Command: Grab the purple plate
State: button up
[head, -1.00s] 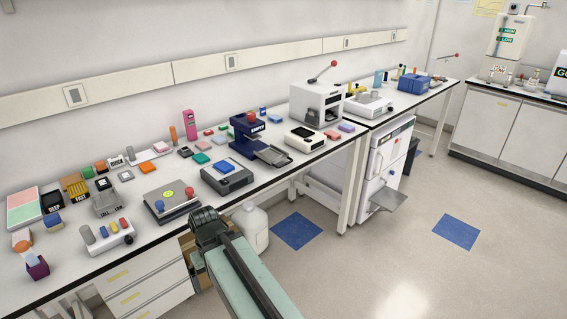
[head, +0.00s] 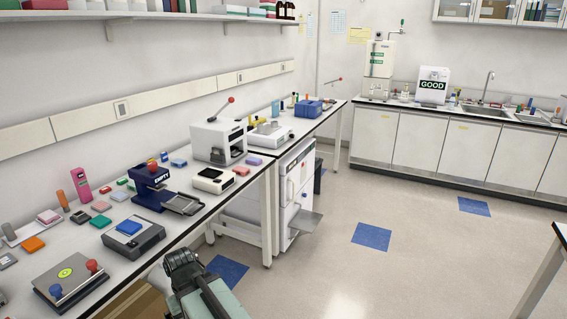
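The purple plate (head: 254,160) is a small, flat lavender block. It lies on the long white bench near its front edge, to the right of a white device with a dark top window. My gripper (head: 180,258) is at the lower left of the head view, low in front of the bench and well apart from the plate. Its fingers are dark and small in the picture, and I cannot see whether they are open or shut. Nothing is visibly held.
A pinkish-red plate (head: 241,171) lies close to the purple one. The white device (head: 213,180) and a white press with a red-knobbed lever (head: 218,143) stand nearby. A grey device with a blue plate (head: 128,227) is nearer. The floor (head: 420,240) to the right is open.

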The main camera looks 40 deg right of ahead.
aim_at(250, 161)
jog(key=z, duration=2.75)
jog(key=i, duration=1.6)
jog(key=u, duration=3.25)
jog(key=i, duration=0.8)
jog(key=z, duration=0.05)
